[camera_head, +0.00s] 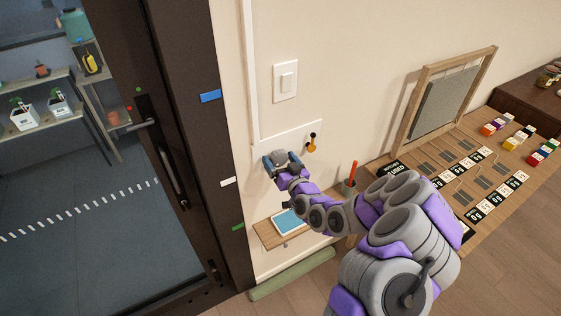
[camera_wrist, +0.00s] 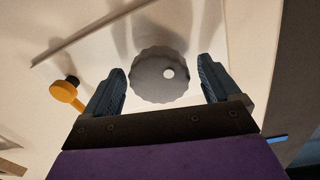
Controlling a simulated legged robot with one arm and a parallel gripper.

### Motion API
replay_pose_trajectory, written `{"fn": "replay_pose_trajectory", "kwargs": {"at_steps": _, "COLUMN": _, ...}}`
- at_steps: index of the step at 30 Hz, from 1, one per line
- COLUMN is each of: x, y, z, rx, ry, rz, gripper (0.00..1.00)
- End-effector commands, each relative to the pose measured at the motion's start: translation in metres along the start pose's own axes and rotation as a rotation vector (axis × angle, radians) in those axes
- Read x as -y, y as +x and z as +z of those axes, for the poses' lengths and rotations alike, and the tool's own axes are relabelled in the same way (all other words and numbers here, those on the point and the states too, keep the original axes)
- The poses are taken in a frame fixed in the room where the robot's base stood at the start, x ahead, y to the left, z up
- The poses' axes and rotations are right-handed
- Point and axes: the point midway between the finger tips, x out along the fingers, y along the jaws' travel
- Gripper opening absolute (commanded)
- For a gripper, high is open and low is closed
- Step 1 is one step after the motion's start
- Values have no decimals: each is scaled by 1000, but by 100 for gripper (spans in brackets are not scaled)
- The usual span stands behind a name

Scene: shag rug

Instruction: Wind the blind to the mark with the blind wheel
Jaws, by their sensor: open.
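The blind wheel (camera_wrist: 158,72) is a grey disc with a scalloped rim and a pale round spot, mounted on a white wall plate (camera_head: 300,140). My gripper (camera_wrist: 161,82) is open, with one blue finger on each side of the wheel and small gaps visible between fingers and rim. In the head view my gripper (camera_head: 281,163) is at the plate's lower left and mostly hides the wheel. I cannot tell for certain which thing is the blind or where its mark is. A grey panel (camera_head: 445,103) stands in a wooden frame at the right.
A dark door frame (camera_head: 185,120) stands left.

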Motion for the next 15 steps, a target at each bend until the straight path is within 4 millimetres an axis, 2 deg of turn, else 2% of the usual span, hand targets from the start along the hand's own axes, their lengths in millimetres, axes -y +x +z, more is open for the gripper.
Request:
{"fn": "replay_pose_trajectory", "kwargs": {"at_steps": 4, "x": 0, "y": 0, "z": 0, "rx": 0, "ry": -1, "rz": 0, "gripper": 88}}
{"fn": "replay_pose_trajectory", "kwargs": {"at_steps": 15, "x": 0, "y": 0, "z": 0, "rx": 0, "ry": -1, "rz": 0, "gripper": 53}}
